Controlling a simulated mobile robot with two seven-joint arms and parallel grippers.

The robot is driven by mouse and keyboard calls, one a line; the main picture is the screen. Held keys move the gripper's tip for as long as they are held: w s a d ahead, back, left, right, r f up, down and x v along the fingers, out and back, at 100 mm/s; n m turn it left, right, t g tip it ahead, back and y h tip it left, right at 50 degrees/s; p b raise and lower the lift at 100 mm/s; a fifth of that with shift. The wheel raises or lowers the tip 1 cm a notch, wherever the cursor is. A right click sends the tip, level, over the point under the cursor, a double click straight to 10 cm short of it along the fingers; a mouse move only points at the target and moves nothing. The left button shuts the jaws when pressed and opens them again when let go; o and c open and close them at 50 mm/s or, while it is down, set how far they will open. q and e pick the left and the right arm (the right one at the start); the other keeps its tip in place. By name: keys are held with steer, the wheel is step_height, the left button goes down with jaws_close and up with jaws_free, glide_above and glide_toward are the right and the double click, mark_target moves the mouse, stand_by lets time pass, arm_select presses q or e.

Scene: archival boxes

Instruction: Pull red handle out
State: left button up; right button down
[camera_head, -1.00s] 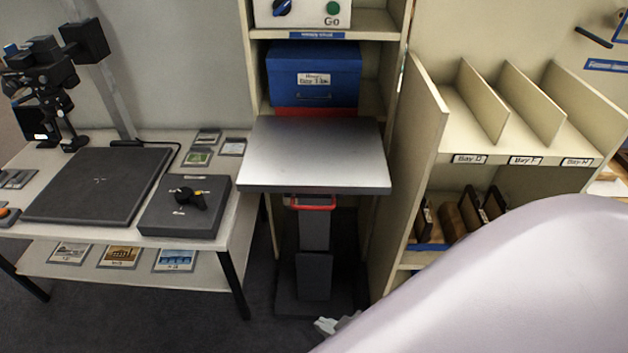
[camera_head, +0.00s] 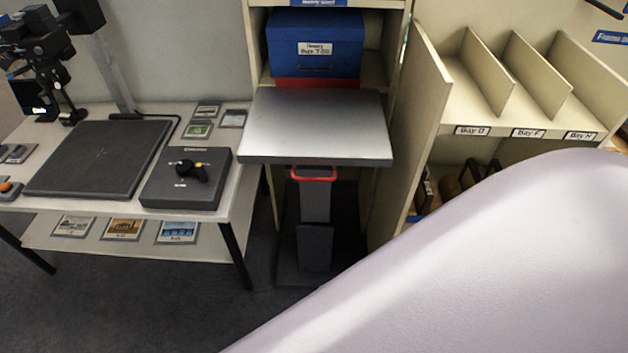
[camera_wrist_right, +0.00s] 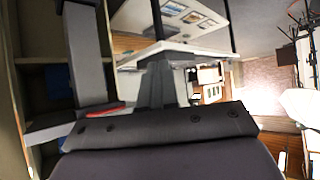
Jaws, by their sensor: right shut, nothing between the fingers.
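The red handle (camera_head: 313,174) is a red bar at the top front of a dark grey column, just under the front edge of the metal shelf (camera_head: 318,160). In the right wrist view part of the red handle (camera_wrist_right: 104,111) shows at the left, just above the dark gripper body, which appears to hide some of it. My right gripper (camera_wrist_right: 157,66) is shut and empty, its grey fingers pointing up the picture, to the right of the handle. I cannot tell the gap in depth. My left gripper is in neither view.
A blue box (camera_head: 313,42) stands on a shelf behind the metal shelf. A table (camera_head: 236,200) with a black pad and control box is at the left. A divided rack (camera_head: 432,95) is at the right. My pale right arm covers the lower right.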

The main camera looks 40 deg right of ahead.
steer(key=c, duration=1.4)
jaws_free()
steer(key=shift+c, duration=0.2)
steer(key=shift+o, duration=1.3)
steer(key=w+d+f+n+b, duration=0.1)
steer(key=d+b, duration=0.1)
steer(key=w+d+f+n+t+h+b, duration=0.1)
steer(key=w+b, duration=0.1)
steer(key=shift+w+d+f+b, duration=0.1)
steer(key=shift+w+d+b, duration=0.15)
steer(key=shift+d+b, duration=0.1)
steer(key=n+t+y+b, duration=0.1)
steer(key=n+t+b, duration=0.7)
steer(key=n+b, duration=0.85)
glide_toward(310, 179)
steer(key=w+f, duration=0.1)
steer(key=w, duration=0.2)
steer(key=shift+n+y, duration=0.25)
steer(key=shift+y, duration=0.15)
steer(key=shift+r+p+x, duration=0.2)
steer(key=shift+p+x, duration=0.25)
steer(key=shift+x, duration=1.4)
steer(key=shift+r+p+x, duration=0.2)
steer(key=shift+p+x, duration=0.25)
steer(key=shift+x, duration=1.45)
steer(key=shift+d, duration=0.15)
